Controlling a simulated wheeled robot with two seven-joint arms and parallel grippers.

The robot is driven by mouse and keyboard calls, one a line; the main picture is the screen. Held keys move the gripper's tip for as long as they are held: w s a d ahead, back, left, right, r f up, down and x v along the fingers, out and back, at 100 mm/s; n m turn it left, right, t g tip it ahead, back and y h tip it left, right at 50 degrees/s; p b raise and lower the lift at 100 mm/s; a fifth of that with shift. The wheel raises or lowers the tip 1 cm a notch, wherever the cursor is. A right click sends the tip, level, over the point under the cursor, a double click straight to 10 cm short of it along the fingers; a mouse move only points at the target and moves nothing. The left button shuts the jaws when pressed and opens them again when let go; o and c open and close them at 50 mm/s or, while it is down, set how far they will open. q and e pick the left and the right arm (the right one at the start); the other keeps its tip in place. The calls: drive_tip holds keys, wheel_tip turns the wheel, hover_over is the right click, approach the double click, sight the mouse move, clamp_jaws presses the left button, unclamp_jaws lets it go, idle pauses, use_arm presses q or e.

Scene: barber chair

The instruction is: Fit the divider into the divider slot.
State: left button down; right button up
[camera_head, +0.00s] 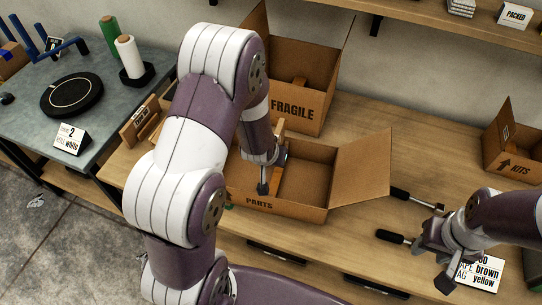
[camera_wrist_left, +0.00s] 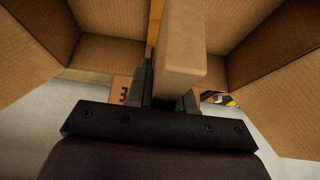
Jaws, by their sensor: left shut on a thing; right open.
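The open cardboard PARTS box (camera_head: 268,203) stands on the wooden workbench, its right flap folded outward. My left gripper (camera_head: 272,163) reaches down into its left part, its fingertips mostly hidden by the arm and the wood. It is shut on a tan, board-like piece, the divider (camera_head: 279,180), which stands in or over the box's left side. In the left wrist view the divider (camera_wrist_left: 182,45) sticks out between the fingers with cardboard walls around it. The divider slot cannot be made out. My right gripper (camera_head: 395,215) is open and empty, right of the box.
A taller FRAGILE box (camera_head: 293,107) stands right behind. A KITS box (camera_head: 516,150) is at the right and a label card (camera_head: 484,275) lies near my right wrist. A small brown holder (camera_head: 140,122) is left of my left arm.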

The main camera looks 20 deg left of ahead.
use_arm(q)
drive_tip(key=shift+f+b, duration=3.65)
drive_tip(key=shift+f, duration=1.05)
drive_tip(key=c, duration=0.9)
unclamp_jaws()
drive_tip(key=p+v, duration=0.2)
drive_tip(key=v, duration=1)
drive_tip(key=shift+s+r+p, duration=0.2)
drive_tip(key=shift+r+p, duration=0.1)
drive_tip(key=shift+r, duration=0.05)
